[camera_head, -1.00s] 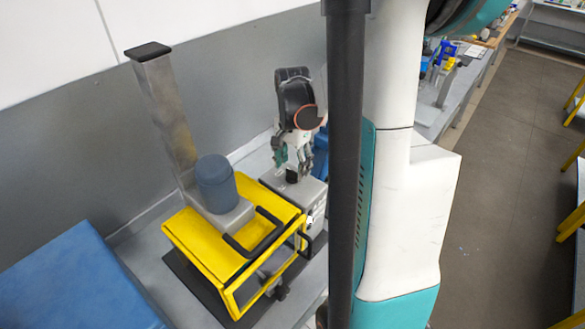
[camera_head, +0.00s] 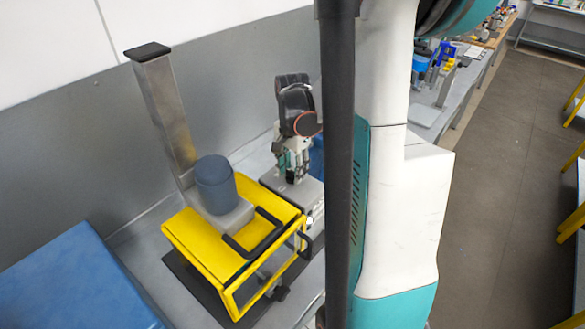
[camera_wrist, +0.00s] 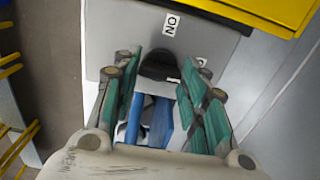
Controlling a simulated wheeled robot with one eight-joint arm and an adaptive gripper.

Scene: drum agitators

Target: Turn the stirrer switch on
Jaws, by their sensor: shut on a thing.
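The stirrer switch is a black knob (camera_wrist: 160,66) on the grey top of the control box (camera_wrist: 120,35). A white "ON" label (camera_wrist: 171,24) lies beside the knob, and another small label (camera_wrist: 202,62) is partly hidden by a finger. My gripper (camera_wrist: 163,62) points down with its teal-padded fingers on both sides of the knob, shut on it. In the head view my gripper (camera_head: 291,178) is over the grey box (camera_head: 311,190) and hides the knob. The stirrer machine has a yellow frame (camera_head: 195,240), a blue-grey cylinder (camera_head: 216,185) and a metal column (camera_head: 165,110).
A blue block (camera_head: 75,280) stands at the lower left. A grey wall (camera_head: 60,170) rises behind. Blue parts also show beyond the box in the wrist view (camera_wrist: 161,120).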

